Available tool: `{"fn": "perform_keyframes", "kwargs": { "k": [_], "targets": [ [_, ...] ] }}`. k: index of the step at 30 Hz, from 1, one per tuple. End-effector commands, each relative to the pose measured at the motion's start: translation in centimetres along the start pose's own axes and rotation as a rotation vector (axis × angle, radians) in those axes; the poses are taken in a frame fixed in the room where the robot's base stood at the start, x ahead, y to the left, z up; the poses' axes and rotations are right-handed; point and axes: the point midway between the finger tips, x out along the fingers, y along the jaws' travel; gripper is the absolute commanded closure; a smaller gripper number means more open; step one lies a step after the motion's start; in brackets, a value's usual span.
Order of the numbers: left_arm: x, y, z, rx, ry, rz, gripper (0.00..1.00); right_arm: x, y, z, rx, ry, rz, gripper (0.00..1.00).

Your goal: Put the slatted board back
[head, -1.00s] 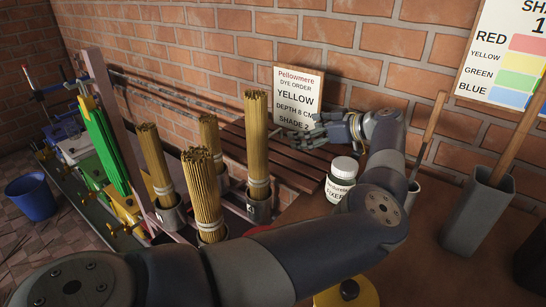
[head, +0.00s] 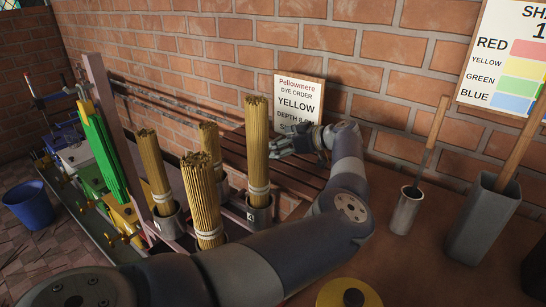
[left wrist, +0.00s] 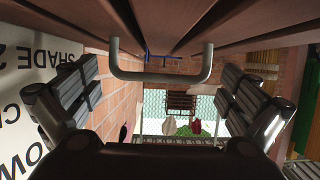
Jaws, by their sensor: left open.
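The slatted board (head: 290,179), dark brown strips, lies flat against the brick wall behind the bundles of sticks. In the left wrist view its slats (left wrist: 240,20) fill the top, and a grey U-shaped handle (left wrist: 160,76) hangs from them. My left gripper (head: 298,143) is over the board's far edge, in front of the dye order sign. In the left wrist view the fingers of my left gripper (left wrist: 157,80) are spread on either side of the handle, with nothing gripped. My arm hides the board's right end. My right gripper is not in view.
Several bundles of tan sticks (head: 256,150) stand in metal cups left of my arm. The dye order sign (head: 298,100) leans on the wall. A metal cup (head: 405,212) and a tall grey container (head: 483,220) stand right. A yellow lid (head: 335,292) lies in front.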

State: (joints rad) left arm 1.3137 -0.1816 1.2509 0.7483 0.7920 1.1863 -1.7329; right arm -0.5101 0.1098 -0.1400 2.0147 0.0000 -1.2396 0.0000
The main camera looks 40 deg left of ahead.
Motion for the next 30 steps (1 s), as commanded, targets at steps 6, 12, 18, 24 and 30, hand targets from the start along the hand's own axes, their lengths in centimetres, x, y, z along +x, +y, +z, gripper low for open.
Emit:
{"fn": "perform_keyframes", "kwargs": {
  "k": [6,12,18,24,30],
  "targets": [
    [-0.03,0.05,0.01,0.000,-0.001,0.001,0.02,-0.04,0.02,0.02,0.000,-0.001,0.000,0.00],
    [-0.04,0.04,-0.01,0.000,0.000,0.001,0.48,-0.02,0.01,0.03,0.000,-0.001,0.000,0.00],
    [0.05,-0.03,0.10,0.000,-0.002,-0.001,0.93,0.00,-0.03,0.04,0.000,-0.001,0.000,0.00],
    [0.14,-0.09,0.26,-0.001,-0.005,-0.003,1.00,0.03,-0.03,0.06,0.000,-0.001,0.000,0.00],
    [0.22,-0.16,0.40,-0.001,-0.007,-0.005,1.00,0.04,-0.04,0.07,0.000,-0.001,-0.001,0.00]
  ]
}}
